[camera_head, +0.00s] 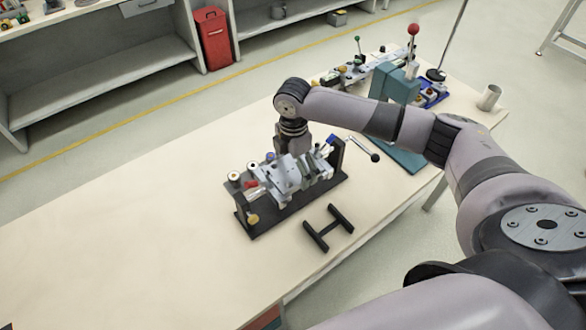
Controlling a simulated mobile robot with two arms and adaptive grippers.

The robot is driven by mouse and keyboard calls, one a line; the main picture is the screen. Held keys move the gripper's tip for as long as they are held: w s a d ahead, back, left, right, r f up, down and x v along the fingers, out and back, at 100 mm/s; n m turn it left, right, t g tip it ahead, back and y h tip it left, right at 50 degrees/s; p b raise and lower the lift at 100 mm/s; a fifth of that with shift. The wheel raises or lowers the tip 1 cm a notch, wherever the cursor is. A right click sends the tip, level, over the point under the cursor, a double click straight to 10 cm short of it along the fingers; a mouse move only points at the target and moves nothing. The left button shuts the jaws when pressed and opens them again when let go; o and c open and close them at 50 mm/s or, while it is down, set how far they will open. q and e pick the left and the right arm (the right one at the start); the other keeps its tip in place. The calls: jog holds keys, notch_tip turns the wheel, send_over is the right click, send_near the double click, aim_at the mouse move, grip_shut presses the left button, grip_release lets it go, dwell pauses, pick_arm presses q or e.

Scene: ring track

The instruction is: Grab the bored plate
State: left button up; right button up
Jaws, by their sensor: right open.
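A dark rack (262,225) stands on the pale table, with several grey metal parts, colored knobs and round pieces on it. I cannot single out the bored plate for certain among these parts. My right arm reaches in from the right and bends down at the wrist. My right gripper (291,168) points down at the rack's middle and is open. Its fingertips blend with the grey parts (312,172), so I cannot tell whether they touch anything. My left gripper is not in view.
A black H-shaped stand (328,228) lies in front of the rack. Behind my forearm are a teal press (394,84) with a red-knobbed lever and a metal cup (489,97). The table's left part (130,230) is clear. A red bin (213,38) stands by the shelves.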

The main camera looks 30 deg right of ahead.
jog(key=shift+c, duration=0.5)
jog(key=c, duration=1.6)
jog(key=shift+w+r, duration=0.1)
jog(key=shift+c, duration=0.4)
